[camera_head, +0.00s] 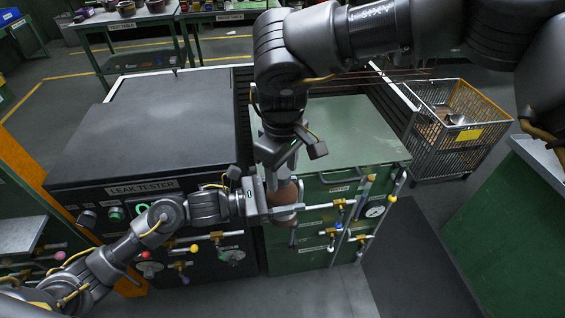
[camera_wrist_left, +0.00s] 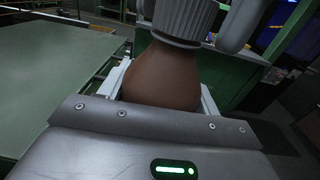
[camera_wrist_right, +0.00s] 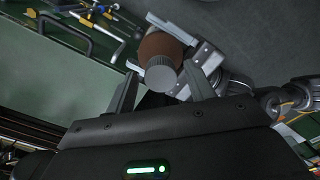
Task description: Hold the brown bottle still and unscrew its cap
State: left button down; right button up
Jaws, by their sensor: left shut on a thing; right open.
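The brown bottle (camera_head: 284,196) is held in front of the green cabinet by my left gripper (camera_head: 272,206), whose fingers are shut around its body. In the left wrist view the bottle (camera_wrist_left: 163,74) fills the space between the fingers, with its grey ribbed cap (camera_wrist_left: 187,18) on its neck. In the right wrist view the cap (camera_wrist_right: 160,75) faces the camera, with the brown body (camera_wrist_right: 161,47) behind it. My right gripper (camera_wrist_right: 163,92) is open, with one finger on each side of the cap and visible gaps to it. Its fingertips are largely hidden in the head view.
The black leak tester (camera_head: 150,120) stands left of the green cabinet (camera_head: 350,135). A wire cart (camera_head: 455,125) stands at the right. The cabinet top is clear.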

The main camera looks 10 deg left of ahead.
jog(key=shift+c, duration=0.4)
jog(key=c, duration=0.9)
jog(key=shift+c, duration=0.3)
